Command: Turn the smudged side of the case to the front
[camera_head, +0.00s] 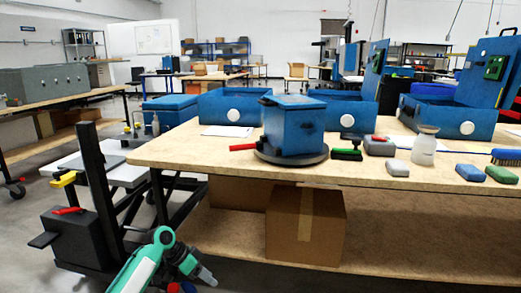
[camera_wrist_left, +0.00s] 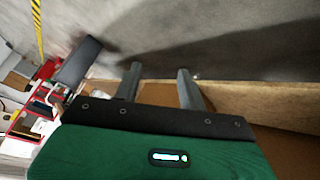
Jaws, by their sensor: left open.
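The blue case (camera_head: 300,128) stands upright on a round dark grey turntable (camera_head: 268,156) near the table's front edge. A dark mark seems to show on its right-hand face, but it is too small to be sure it is a smudge. A red handle (camera_head: 243,147) sticks out at the turntable's left. My left gripper (camera_head: 208,278) is low in front of the table, well apart from the case. In the left wrist view its two fingers (camera_wrist_left: 158,78) are open and empty, pointing over the floor. My right gripper is out of view.
A cardboard box (camera_head: 306,222) sits on the lower shelf. A dark cart (camera_head: 82,240) stands at left.

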